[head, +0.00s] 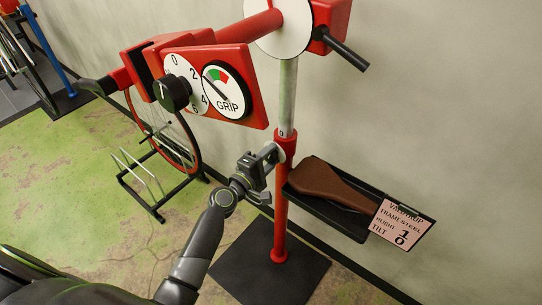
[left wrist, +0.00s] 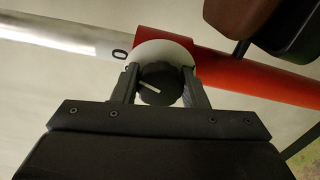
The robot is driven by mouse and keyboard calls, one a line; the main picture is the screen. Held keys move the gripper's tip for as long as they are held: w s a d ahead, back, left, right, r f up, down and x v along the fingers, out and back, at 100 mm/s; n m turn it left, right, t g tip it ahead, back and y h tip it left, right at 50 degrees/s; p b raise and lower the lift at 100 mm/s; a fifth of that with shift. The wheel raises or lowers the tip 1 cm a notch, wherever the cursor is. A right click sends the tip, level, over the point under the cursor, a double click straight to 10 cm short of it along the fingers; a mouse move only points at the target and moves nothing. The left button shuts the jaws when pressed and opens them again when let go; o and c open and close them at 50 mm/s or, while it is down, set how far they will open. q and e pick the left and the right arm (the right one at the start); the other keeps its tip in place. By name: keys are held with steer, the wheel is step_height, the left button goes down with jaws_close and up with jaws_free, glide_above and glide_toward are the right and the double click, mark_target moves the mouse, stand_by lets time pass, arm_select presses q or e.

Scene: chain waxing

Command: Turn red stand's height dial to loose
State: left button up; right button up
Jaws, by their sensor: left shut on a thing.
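The red stand (head: 280,215) rises from a dark floor plate, with a silver tube (head: 288,95) coming out of its top. A "0" shows on the tube near the red collar. The height dial is a black knob (left wrist: 160,84) with a white pointer line on a white disc (left wrist: 165,52). In the head view the gripper mostly hides the dial. My right gripper is not in view.
A red clamp head with a GRIP gauge (head: 228,92) and black knob (head: 172,94) overhangs at upper left. A dark tray (head: 325,208) with a brown saddle (head: 330,184) and a card (head: 402,224) reading height 1, tilt 0 sits right of the post. A wheel rack (head: 150,190) stands left.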

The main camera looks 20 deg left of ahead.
arm_select(q)
steer(key=o, duration=1)
steer(key=shift+c, duration=0.2)
steer(key=b+v, duration=0.3)
steer(key=v, duration=1.4)
steer(key=shift+s, duration=0.2)
steer(key=shift+a, duration=0.1)
